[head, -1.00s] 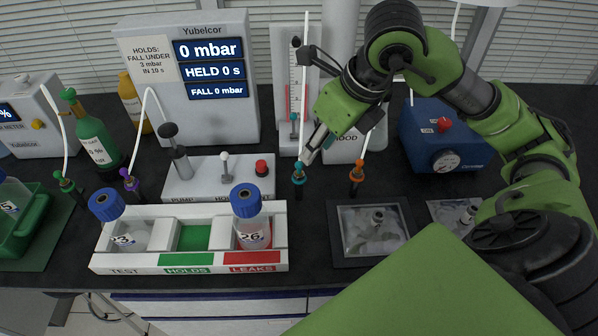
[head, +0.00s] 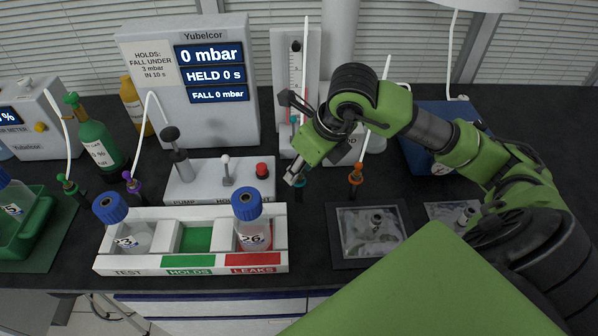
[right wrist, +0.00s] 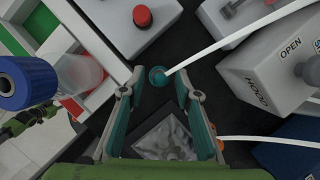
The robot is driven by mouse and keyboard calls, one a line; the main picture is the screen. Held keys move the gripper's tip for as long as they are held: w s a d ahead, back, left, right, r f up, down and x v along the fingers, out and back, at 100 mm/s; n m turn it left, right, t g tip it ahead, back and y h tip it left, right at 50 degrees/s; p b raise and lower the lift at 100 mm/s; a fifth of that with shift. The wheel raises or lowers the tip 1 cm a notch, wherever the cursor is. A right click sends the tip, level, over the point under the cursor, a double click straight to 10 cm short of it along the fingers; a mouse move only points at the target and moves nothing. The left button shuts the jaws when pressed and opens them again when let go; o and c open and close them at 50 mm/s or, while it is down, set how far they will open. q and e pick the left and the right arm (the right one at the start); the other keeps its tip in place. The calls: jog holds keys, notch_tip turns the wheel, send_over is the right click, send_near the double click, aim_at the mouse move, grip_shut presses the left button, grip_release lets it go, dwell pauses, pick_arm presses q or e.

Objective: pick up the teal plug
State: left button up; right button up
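In the right wrist view the plug's round teal top (right wrist: 157,75) shows between the fingertips of the same gripper (right wrist: 160,84). The fingers are spread, with a visible gap on each side of the plug. I cannot tell how far below the tips it is.
An orange plug (head: 355,178) stands to the right. The pump unit (head: 222,187) is behind left. A white rack (head: 130,263) with two blue-capped bottles is in front left. A dark tray (head: 337,254) lies in front right. The bench between rack and tray is clear.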

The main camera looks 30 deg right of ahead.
grip_shut()
jog(key=shift+r, duration=0.15)
